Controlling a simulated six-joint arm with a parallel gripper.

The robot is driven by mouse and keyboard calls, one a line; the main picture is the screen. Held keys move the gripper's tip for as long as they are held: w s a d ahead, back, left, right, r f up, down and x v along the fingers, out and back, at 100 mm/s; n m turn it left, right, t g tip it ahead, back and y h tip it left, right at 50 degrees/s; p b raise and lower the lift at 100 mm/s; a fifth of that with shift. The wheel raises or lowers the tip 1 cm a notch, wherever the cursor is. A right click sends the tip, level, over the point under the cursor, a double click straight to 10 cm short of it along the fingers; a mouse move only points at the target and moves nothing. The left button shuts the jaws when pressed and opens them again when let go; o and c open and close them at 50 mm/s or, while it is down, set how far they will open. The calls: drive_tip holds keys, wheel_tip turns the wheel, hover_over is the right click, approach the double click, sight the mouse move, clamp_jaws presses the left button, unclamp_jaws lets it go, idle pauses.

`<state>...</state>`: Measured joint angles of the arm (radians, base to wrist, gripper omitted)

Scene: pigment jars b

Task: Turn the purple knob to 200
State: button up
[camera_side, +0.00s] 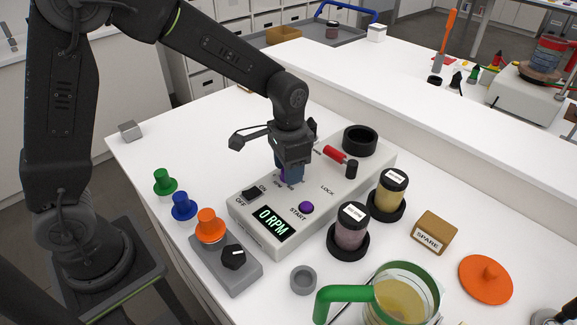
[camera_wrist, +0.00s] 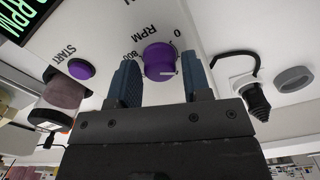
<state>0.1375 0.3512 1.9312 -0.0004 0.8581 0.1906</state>
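The purple knob (camera_wrist: 158,60) is on the white machine's (camera_wrist: 215,30) top, beside the labels RPM and 0 and a partly hidden number. A short pale mark shows on the knob's near right side. My gripper (camera_wrist: 160,82) is open, with one blue finger on either side of the knob. A gap shows at the right finger; I cannot tell whether the left touches. In the side view my gripper (camera_side: 290,176) points down over the machine (camera_side: 250,222) and mostly hides the knob. The display (camera_side: 273,223) reads 0 RPM.
A purple START button (camera_side: 306,208), a black ON/OFF switch (camera_side: 252,193) and a red-handled lock lever (camera_side: 335,154) are close by. Two lidded jars (camera_side: 352,226) (camera_side: 391,190) stand right of the machine. Green, blue and orange knobbed pieces (camera_side: 183,207) are at left.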

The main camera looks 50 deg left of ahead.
drive_tip(key=shift+o, duration=1)
wheel_tip(320, 180, up, 14)
drive_tip(key=shift+f, duration=0.1)
drive_tip(key=s+a+n+t, duration=0.2)
drive_tip(key=s, duration=0.7)
drive_tip(key=s+a+n+t, duration=0.1)
drive_tip(key=s+a+t, duration=0.2)
drive_tip(key=s, duration=0.6)
drive_tip(key=shift+s+a+n+t, duration=0.2)
drive_tip(key=shift+n+t, duration=0.1)
drive_tip(key=shift+n, duration=0.1)
